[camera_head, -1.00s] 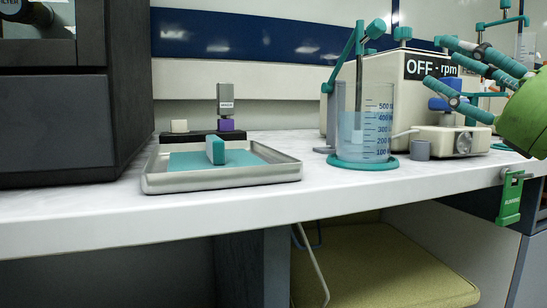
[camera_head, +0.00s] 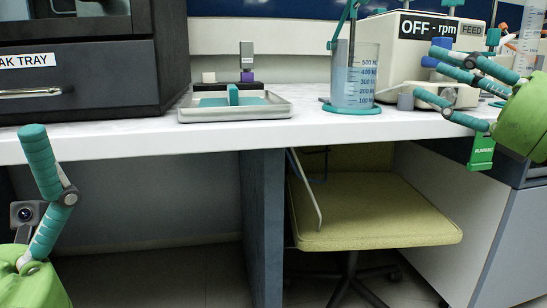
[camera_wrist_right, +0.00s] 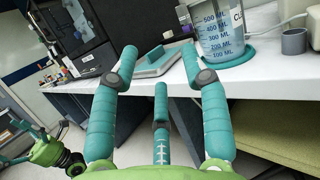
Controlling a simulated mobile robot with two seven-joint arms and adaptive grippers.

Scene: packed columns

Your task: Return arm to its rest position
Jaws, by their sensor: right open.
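My right gripper (camera_head: 428,72) reaches in from the right in the head view, in front of the white pump unit. In the right wrist view its teal fingers (camera_wrist_right: 159,58) are spread, with nothing between them. My left gripper (camera_head: 36,140) stands at the lower left of the head view, in front of the bench edge. One teal finger points up; the rest is cut off or hidden, so its opening cannot be told. In the right wrist view, part of my left arm (camera_wrist_right: 45,152) shows at the lower left.
The white bench (camera_head: 210,133) carries a metal tray (camera_head: 235,113), a beaker (camera_head: 356,75) on a teal ring and a white unit marked OFF - rpm (camera_head: 400,55). A dark cabinet (camera_head: 110,75) stands at left. A green chair (camera_head: 375,210) is under the bench; floor shows beside it.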

